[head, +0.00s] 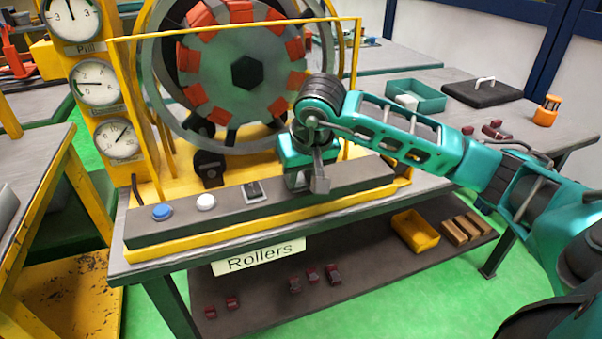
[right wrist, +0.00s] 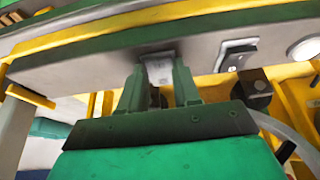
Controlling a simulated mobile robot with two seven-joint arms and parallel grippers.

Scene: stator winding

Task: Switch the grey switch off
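The control panel (head: 230,213) is a long dark grey bar on a yellow base at the front of the winding machine. My right gripper (head: 309,184) is over its right part, pointing down at it. In the right wrist view, the two fingers (right wrist: 160,88) stand apart, with the small grey switch (right wrist: 159,70) showing between and just beyond their tips. I cannot tell whether they touch it, or which way it is set. In the head view the gripper hides this switch. My left gripper is in neither view.
A yellow frame and the large stator wheel (head: 240,65) stand behind. A teal tray (head: 418,95) lies at the back right.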

